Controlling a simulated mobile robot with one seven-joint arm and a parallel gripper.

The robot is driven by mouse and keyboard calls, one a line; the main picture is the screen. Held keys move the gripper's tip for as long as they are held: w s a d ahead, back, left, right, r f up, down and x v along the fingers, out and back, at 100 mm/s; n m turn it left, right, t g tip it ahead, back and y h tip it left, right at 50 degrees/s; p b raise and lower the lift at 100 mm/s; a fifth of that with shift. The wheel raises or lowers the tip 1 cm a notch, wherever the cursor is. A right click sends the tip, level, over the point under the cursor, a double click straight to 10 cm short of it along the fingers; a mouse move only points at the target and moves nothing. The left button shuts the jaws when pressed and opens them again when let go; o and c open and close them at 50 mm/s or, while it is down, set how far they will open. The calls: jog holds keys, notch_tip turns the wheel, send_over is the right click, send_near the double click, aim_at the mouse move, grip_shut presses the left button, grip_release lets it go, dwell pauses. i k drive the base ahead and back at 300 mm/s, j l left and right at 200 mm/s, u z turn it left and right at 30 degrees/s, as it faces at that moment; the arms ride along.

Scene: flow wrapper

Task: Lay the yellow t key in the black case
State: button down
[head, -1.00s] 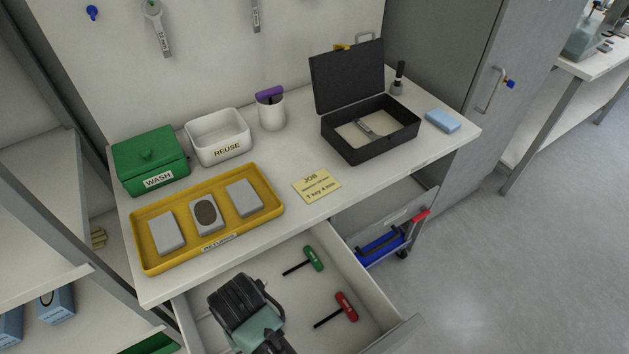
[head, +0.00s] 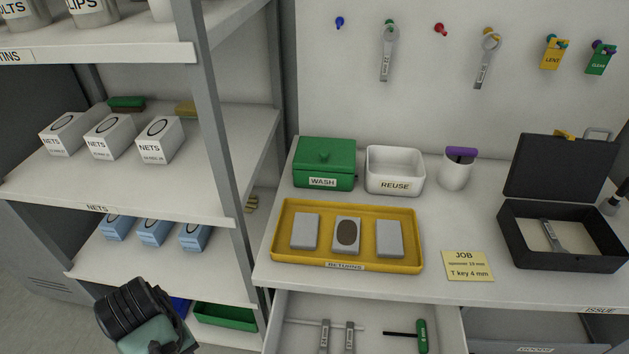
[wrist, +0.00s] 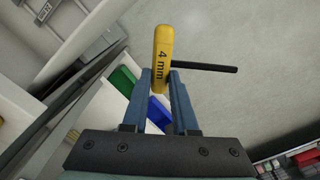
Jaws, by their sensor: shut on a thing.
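My gripper (wrist: 160,88) is shut on the yellow T key (wrist: 163,48) in the wrist view. The key's yellow handle is marked 4 mm, and its black shaft points to the right. In the head view, the dark end of my arm (head: 140,310) is at the lower left, in front of the shelves; the fingers and the key do not show there. The black case (head: 560,262) stands open on the right of the bench, its lid (head: 562,168) raised. A grey spanner (head: 552,236) lies in it on a pale base.
A yellow returns tray (head: 345,262), green wash box (head: 323,170), white reuse bin (head: 395,172) and job note (head: 467,266) are on the bench. The drawer below (head: 375,312) is open, with a green T key (head: 421,336) and spanners. Shelves (head: 150,190) stand at left.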

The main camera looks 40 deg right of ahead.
aim_at(529, 241)
jog(key=k+l+z, duration=0.1)
jog(key=k+l, duration=0.35)
jog(key=l, duration=0.2)
jog(key=k+l+z, duration=0.25)
jog(key=k+l, duration=0.15)
jog(key=l, duration=0.25)
